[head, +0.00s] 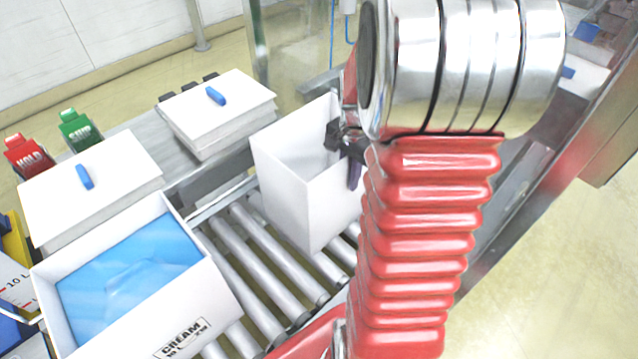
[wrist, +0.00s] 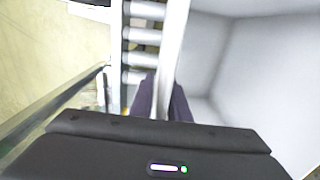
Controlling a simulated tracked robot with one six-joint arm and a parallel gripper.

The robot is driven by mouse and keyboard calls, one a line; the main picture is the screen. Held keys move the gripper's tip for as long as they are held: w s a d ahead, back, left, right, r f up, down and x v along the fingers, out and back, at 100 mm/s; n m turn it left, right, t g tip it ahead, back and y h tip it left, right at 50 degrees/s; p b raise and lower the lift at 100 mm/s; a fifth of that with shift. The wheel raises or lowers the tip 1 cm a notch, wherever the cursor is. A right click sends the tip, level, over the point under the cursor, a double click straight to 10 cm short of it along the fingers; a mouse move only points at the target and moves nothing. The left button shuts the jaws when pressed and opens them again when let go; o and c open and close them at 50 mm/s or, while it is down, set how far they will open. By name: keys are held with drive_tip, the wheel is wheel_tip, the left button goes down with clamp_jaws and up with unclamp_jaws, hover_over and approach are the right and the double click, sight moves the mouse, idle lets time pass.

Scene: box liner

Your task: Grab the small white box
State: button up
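The small white box (head: 285,190) is open-topped and empty, at the roller conveyor in the middle of the head view. Its pale inside and one wall fill the right of the wrist view (wrist: 255,75). My gripper (head: 354,172) is at its far right wall, partly hidden behind my red arm. In the wrist view the two dark fingers (wrist: 165,103) are close together on either side of the thin wall, one inside the box and one outside. They look shut on it. Whether the box touches the rollers is hard to tell.
A larger white box marked CREAM (head: 215,310), lined with blue film, stands left on the rollers (head: 245,250). Two white stacks with blue pieces on top, one at left (head: 120,185) and one farther back (head: 235,105), stand beside the conveyor.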

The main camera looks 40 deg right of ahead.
clamp_jaws()
idle(1.0)
wheel_tip(320, 180, up, 10)
idle(0.8)
drive_tip(key=shift+s, duration=0.1)
idle(0.5)
